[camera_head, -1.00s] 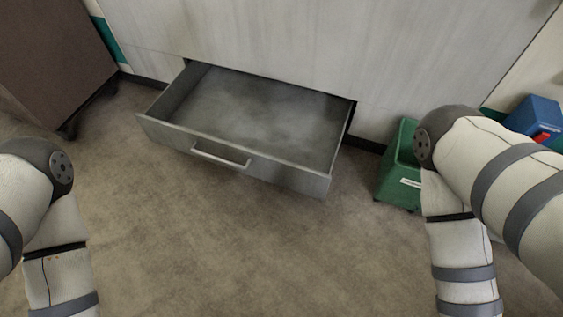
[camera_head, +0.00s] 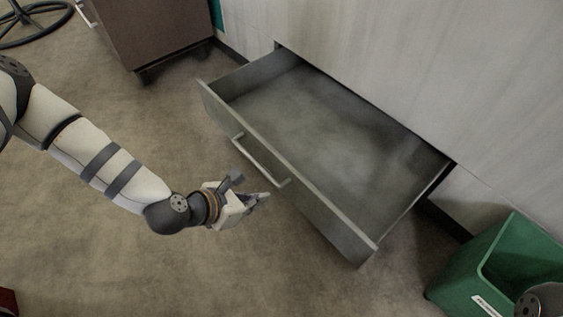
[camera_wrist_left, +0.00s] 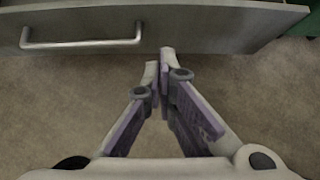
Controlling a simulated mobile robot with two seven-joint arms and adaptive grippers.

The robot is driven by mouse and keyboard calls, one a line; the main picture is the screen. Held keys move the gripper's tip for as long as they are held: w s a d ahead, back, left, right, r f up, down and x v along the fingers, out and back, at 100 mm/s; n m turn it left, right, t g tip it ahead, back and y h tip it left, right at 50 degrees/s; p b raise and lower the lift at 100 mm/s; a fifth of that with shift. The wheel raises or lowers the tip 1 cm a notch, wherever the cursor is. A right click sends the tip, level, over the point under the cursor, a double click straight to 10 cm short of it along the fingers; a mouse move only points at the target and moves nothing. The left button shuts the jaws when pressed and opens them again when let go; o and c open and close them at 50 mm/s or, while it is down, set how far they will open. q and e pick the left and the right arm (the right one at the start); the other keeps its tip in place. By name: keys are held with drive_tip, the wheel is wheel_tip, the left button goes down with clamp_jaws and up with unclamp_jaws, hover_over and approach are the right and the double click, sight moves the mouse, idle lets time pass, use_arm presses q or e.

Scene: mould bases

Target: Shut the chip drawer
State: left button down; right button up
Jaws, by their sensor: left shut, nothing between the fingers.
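The chip drawer (camera_head: 285,179) is a grey, empty drawer pulled well out of the pale cabinet, low over the floor. A bar handle (camera_head: 259,161) runs along its front. My left gripper (camera_head: 264,197) is shut and empty, in front of the drawer front and just below the handle's right end in the head view. In the left wrist view, the closed fingertips (camera_wrist_left: 158,58) point at the lower edge of the drawer front (camera_wrist_left: 210,25), with the handle (camera_wrist_left: 82,44) to their left. I cannot tell if they touch the drawer. My right gripper is not in view.
A green bin (camera_head: 470,285) stands on the floor right of the drawer. A brown cabinet on castors (camera_head: 160,32) stands at the upper left, near a dark chair base (camera_head: 35,22). The carpet in front of the drawer is clear.

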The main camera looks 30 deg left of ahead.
sight(300, 187)
use_arm(q)
drive_tip(key=shift+w+d+r+b+x, duration=0.25)
drive_tip(key=shift+b+x, duration=0.35)
drive_tip(key=shift+x, duration=1.3)
drive_tip(key=shift+w+d+r+b+x, duration=0.1)
drive_tip(key=shift+w+r+b+x, duration=0.4)
drive_tip(key=shift+x, duration=1.4)
drive_tip(key=shift+w+d+r+b+x, duration=0.15)
drive_tip(key=shift+b+x, duration=0.6)
drive_tip(key=shift+x, duration=1.2)
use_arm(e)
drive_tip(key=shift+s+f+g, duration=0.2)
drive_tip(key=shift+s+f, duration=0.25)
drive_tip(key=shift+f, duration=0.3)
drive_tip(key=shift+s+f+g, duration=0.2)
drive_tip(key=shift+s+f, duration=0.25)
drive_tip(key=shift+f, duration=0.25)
